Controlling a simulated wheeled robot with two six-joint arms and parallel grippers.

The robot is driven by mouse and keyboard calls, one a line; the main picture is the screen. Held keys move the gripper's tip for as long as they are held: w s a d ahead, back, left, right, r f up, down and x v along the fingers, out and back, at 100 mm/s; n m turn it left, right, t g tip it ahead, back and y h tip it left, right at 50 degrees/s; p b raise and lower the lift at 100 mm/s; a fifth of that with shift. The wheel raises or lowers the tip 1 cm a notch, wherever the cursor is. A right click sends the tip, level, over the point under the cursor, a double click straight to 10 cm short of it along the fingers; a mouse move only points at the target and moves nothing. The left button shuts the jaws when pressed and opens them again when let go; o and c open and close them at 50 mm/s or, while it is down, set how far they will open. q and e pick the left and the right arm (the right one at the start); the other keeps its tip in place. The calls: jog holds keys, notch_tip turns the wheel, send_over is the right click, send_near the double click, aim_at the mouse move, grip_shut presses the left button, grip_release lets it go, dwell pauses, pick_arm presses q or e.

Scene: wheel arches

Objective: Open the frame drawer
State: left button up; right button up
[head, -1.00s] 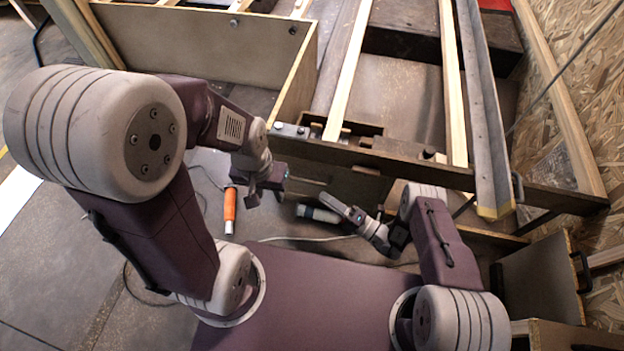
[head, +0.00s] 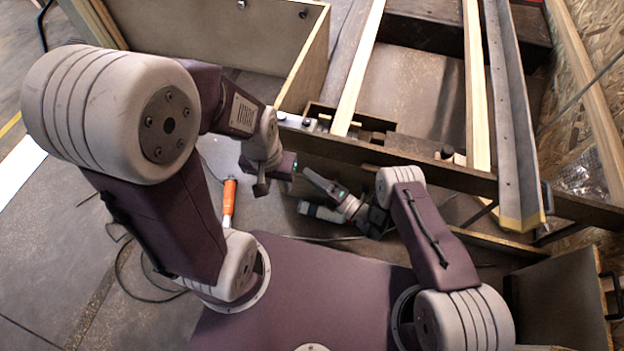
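A wooden drawer-like frame (head: 440,172) with a long dark front board runs across the middle of the head view. Long pale slats and a grey metal channel (head: 506,120) lie over it. A dark handle (head: 547,197) is at the right part of the front board. I cannot tell for sure which part is the frame drawer. My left gripper (head: 268,180) is in front of the board's left end. My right gripper (head: 318,182) is close to its right, below the board and far left of the handle. Finger gaps are too small to read, and contact with the board is unclear.
An orange-handled tool (head: 229,197) lies on the floor by my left arm. A grey cylindrical tool (head: 318,211) lies below my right gripper. A wooden box (head: 560,295) with a dark handle stands at lower right. The floor at left is mostly clear, with a cable.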

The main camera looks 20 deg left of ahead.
grip_shut()
dwell(1.4)
